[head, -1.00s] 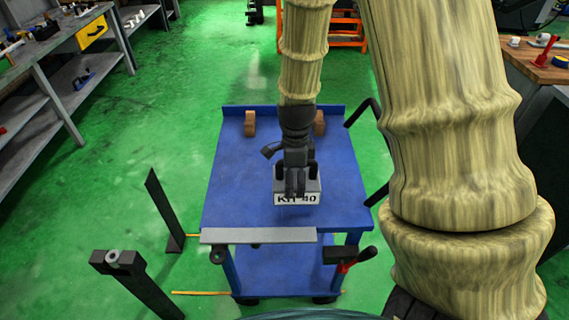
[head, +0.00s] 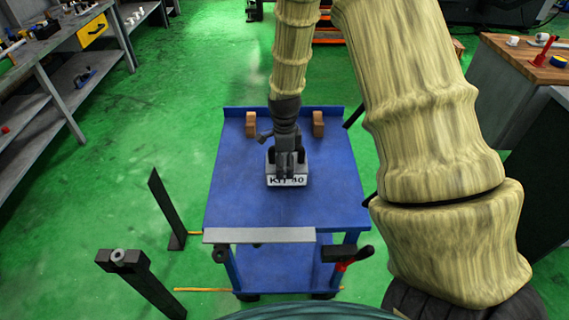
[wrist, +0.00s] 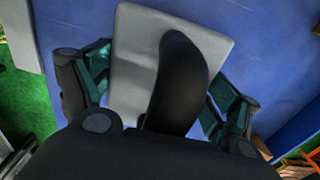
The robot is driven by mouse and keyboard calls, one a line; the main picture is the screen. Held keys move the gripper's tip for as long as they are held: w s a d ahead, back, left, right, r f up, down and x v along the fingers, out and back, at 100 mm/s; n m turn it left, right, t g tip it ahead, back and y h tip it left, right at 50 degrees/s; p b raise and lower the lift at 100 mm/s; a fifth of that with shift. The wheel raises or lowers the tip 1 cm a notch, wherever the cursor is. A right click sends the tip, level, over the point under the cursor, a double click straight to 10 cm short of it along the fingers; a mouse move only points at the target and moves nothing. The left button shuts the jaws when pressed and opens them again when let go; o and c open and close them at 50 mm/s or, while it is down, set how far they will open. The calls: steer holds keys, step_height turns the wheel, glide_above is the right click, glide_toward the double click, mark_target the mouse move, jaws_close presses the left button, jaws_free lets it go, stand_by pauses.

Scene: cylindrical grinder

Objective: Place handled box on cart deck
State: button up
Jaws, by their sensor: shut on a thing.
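The handled box (head: 287,181) is a small light grey box with a dark label reading like "KIT 40" on its front. It is at the middle of the blue cart deck (head: 235,205) in the head view. My gripper (head: 287,162) is above it, pointing down and shut on its handle. In the wrist view the box's grey top (wrist: 140,50) lies between the gripper's fingers, with the dark handle (wrist: 180,80) in front of it. Whether the box's underside touches the deck is hidden.
Two brown blocks (head: 318,124) stand at the deck's far side. A grey bar (head: 258,235) runs along its near edge, beside a red-handled clamp (head: 348,258). Dark posts (head: 140,275) stand at the left. A workbench (head: 60,50) is at the far left. The deck around the box is clear.

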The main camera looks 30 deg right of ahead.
steer(key=shift+f, duration=0.8)
steer(key=shift+f, duration=0.1)
steer(key=o, duration=1.2)
steer(key=shift+r+b, duration=1.15)
steer(key=shift+r, duration=5)
